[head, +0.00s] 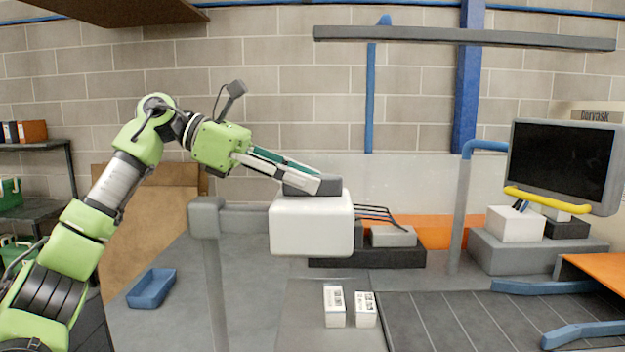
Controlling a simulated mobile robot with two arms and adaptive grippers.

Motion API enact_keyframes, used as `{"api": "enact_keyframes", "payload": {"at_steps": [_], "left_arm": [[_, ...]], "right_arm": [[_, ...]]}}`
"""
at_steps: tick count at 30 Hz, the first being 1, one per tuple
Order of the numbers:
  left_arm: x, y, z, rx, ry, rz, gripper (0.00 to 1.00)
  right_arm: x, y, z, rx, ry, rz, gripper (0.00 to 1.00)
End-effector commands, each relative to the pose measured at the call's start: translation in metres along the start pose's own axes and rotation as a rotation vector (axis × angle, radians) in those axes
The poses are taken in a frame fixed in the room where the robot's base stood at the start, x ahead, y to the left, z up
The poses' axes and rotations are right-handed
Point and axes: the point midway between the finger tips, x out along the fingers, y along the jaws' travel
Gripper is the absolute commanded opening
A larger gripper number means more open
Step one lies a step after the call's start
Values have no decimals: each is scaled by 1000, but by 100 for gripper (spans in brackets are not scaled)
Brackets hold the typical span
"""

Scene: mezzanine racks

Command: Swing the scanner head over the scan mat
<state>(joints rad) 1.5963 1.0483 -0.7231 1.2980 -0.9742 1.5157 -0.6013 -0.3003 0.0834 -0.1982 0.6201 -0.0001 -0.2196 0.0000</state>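The scanner head (312,225) is a white box on a grey swing arm (245,217), which runs right from a grey post (214,285). A dark grey block (331,186) sits on top of the head. My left gripper (316,180) comes in from the upper left with its fingertips at this block; whether they press on it is unclear. A flat grey surface (303,315), seemingly the scan mat, lies lower in the picture, with two small white labelled boxes (335,307) (366,309) on it. The head appears above its far edge. My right gripper is not in view.
A ribbed dark conveyor (450,320) lies right of the mat. A monitor with a yellow bar (563,160) stands at the right. A blue tray (152,288) lies at the left. A dark base with cables (367,257) sits behind the head.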

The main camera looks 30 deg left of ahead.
Motion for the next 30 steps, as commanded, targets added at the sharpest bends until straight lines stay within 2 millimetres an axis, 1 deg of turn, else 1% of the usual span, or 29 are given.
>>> {"api": "enact_keyframes", "payload": {"at_steps": [1, 3, 6, 15, 17, 18, 19, 30], "left_arm": [[6, 0, 1, 0, 1, -1, 31], [13, 0, 0, 0, 1, 0, 31], [18, 0, 0, -1, 0, 0, 31], [20, 0, 0, 0, 0, 0, 31], [20, 0, 0, 0, 0, 0, 15], [20, 0, 0, 0, 0, 0, 5], [20, 0, 0, 0, 0, 0, 0], [17, -1, 0, 3, -1, -8, 0]], "right_arm": [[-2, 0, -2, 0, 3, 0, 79], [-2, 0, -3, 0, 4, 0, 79], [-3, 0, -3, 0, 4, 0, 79], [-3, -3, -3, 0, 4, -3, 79], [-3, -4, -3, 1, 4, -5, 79], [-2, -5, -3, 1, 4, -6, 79], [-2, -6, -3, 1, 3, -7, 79], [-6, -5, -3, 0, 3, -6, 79]]}}
